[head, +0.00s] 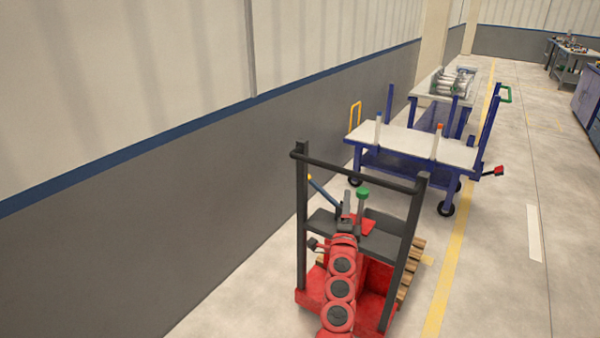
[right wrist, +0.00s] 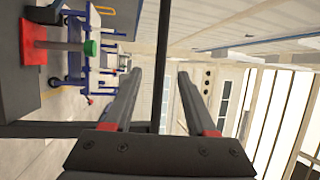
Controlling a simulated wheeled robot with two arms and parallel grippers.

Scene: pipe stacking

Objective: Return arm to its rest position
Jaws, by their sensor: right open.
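My right arm shows red with dark round joints in the head view. My right gripper (head: 347,200) is at its far end, above the dark shelf of a black-framed red truck. In the right wrist view the gripper (right wrist: 169,73) has two dark fingers apart with nothing between them. Silver pipes (head: 452,82) lie grouped on the far white-topped table, small in the head view. My left gripper is not in view.
The black-framed truck (head: 302,230) carries a green-capped post (head: 362,195), which also shows in the wrist view (right wrist: 91,47). Beyond it stands a blue cart (head: 408,143) with a white top. A grey wall (head: 220,200) runs along the left; open floor (head: 510,250) lies right.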

